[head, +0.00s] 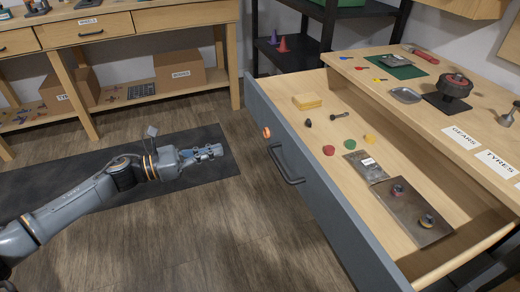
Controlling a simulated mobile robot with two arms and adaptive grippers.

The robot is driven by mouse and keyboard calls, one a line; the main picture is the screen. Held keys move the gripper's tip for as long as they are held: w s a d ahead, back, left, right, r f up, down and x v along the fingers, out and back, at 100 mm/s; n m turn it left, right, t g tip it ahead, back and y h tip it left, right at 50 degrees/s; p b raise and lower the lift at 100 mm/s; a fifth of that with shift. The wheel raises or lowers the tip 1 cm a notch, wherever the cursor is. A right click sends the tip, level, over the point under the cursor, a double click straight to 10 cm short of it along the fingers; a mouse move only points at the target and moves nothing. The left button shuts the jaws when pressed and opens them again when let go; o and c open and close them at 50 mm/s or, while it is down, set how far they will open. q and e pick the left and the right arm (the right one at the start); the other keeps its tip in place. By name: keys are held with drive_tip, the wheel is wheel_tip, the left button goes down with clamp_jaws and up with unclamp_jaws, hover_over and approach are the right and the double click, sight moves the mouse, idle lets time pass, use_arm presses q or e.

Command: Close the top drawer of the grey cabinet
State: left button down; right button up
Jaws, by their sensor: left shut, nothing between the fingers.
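The top drawer (330,205) of the grey cabinet is pulled far out, its grey front facing left toward my arm. A dark bar handle (284,166) and an orange round knob or lock (267,132) are on its front. Inside the drawer lie a yellow block (307,101), red, green and yellow pieces, and two flat grey plates with small parts. The wooden cabinet top (420,108) is behind it at right. My left gripper (216,151) is shut and empty, left of the drawer front and apart from it. My right gripper is not in view.
A wooden workbench (145,20) with drawers and cardboard boxes on its lower shelf stands at the back left. A black shelf rack (255,45) stands at the back. Dark mat (120,170) and open wooden floor lie left of the drawer. Tools and a wheel lie on the cabinet top.

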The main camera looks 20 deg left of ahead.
use_arm(q)
drive_tip(key=p, duration=0.1)
approach(275, 137)
drive_tip(key=shift+m, duration=0.3)
drive_tip(key=x, duration=0.7)
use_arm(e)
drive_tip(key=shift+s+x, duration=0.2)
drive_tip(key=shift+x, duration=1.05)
